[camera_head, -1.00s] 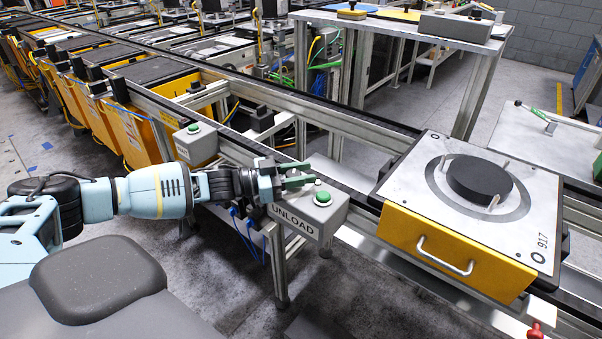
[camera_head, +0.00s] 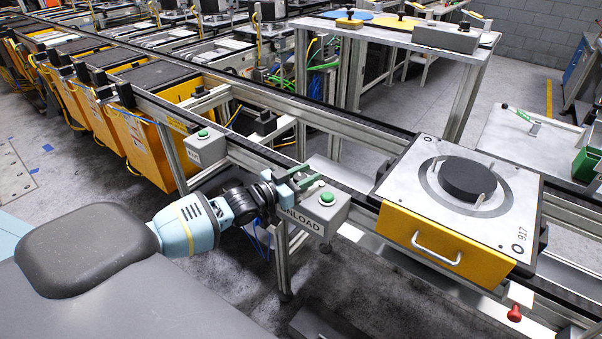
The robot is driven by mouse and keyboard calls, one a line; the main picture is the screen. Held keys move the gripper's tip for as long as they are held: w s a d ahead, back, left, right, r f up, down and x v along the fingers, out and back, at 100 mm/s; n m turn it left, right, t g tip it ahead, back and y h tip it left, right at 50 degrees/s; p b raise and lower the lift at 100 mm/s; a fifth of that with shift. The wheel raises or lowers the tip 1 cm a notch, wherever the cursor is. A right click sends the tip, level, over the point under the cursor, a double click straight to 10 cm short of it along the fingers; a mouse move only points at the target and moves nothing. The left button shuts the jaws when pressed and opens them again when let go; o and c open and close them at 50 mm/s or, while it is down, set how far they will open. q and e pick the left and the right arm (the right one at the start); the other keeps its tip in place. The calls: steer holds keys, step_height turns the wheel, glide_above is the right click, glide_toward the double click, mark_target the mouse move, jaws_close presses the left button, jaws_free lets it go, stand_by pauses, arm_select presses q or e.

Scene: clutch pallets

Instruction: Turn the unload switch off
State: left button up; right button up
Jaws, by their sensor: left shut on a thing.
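The unload box (camera_head: 322,217) is a grey box on the near rail of the conveyor, labelled UNLOAD, with a green button (camera_head: 327,198) on its top right. My left gripper (camera_head: 304,180) is over the left part of the box top, left of the green button. Its greenish fingers are closed in on the small unload switch there. The fingers mostly hide the switch, so its position cannot be read. My right gripper is not in view.
A second grey box (camera_head: 206,150) with a green button stands to the left on the rail. A pallet with a yellow front (camera_head: 420,240) and a black disc (camera_head: 466,179) sits on the conveyor to the right. A red knob (camera_head: 514,313) is at the lower right.

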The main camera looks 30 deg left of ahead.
arm_select(q)
steer(key=shift+r+n+t+y+p, duration=0.2)
steer(key=shift+n+t+y+p, duration=0.15)
steer(key=shift+n+y, duration=0.45)
steer(key=shift+y, duration=0.7)
steer(key=shift+a+f+n+t+y, duration=0.1)
steer(key=shift+f+n+t+y, duration=0.05)
steer(key=shift+n+y, duration=0.6)
steer(key=shift+a+f+n+t+y, duration=0.1)
steer(key=shift+n+y, duration=0.35)
steer(key=shift+y, duration=0.5)
steer(key=shift+a+n+y, duration=0.15)
steer(key=shift+n+y, duration=0.65)
steer(key=shift+y, duration=0.5)
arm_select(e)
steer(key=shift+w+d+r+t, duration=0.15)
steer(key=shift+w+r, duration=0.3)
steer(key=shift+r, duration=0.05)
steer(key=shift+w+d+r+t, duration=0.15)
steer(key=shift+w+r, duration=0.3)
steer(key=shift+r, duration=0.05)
arm_select(q)
steer(key=shift+a+r+n+y, duration=0.1)
steer(key=shift+a+n+y, duration=0.05)
steer(key=shift+n+y, duration=0.2)
steer(key=o, duration=0.9)
steer(key=shift+w, duration=0.1)
steer(key=shift+o, duration=0.2)
